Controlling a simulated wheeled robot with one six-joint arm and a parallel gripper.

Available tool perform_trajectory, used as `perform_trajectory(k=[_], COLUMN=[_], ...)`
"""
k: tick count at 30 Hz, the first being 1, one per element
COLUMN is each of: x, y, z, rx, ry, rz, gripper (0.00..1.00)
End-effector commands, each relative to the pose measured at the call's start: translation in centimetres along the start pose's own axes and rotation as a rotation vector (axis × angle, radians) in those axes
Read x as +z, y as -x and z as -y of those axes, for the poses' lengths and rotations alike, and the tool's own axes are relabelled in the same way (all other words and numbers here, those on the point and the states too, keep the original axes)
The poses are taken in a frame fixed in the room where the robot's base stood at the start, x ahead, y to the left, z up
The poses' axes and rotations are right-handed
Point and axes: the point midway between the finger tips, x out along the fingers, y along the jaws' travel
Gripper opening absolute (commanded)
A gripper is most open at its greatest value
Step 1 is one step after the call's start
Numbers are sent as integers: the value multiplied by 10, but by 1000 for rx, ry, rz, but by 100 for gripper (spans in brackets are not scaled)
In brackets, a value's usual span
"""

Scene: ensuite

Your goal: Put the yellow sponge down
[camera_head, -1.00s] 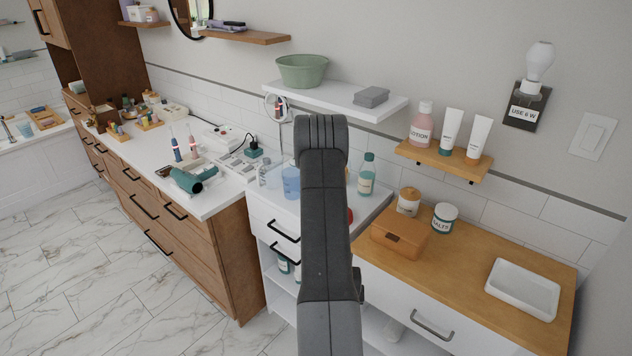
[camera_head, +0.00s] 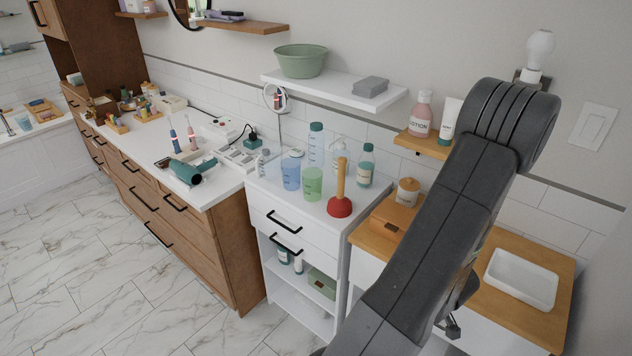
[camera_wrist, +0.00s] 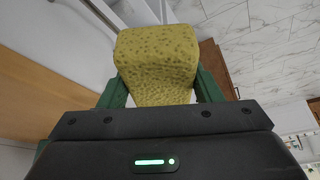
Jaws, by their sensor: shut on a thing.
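The yellow sponge (camera_wrist: 157,62) shows large in the wrist view, a porous block held between the two green fingers of my gripper (camera_wrist: 160,88). The gripper is shut on it. Neither the sponge nor the fingertips can be made out in the head view, where my dark arm crosses the right side. The wrist view shows marble floor behind the sponge and a wooden surface to its left. I cannot tell how far the sponge is from any surface.
A wooden counter (camera_head: 556,312) holds a white tray (camera_head: 522,278), an orange-brown box (camera_head: 392,215) and a lidded jar (camera_head: 408,191). A white cabinet top (camera_head: 312,218) holds cups, bottles and a red plunger (camera_head: 340,207). A bare strip of counter surrounds the tray.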

Motion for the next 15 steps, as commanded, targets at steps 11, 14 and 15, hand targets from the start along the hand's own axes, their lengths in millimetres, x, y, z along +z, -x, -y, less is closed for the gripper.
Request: perform_trajectory(k=[11,14,15], x=[30,41,46], y=[42,56,63], z=[-28,-37,-41], rx=[-33,-46,-53], ry=[99,134,151], rz=[-3,-1,-1], gripper=[34,34,34])
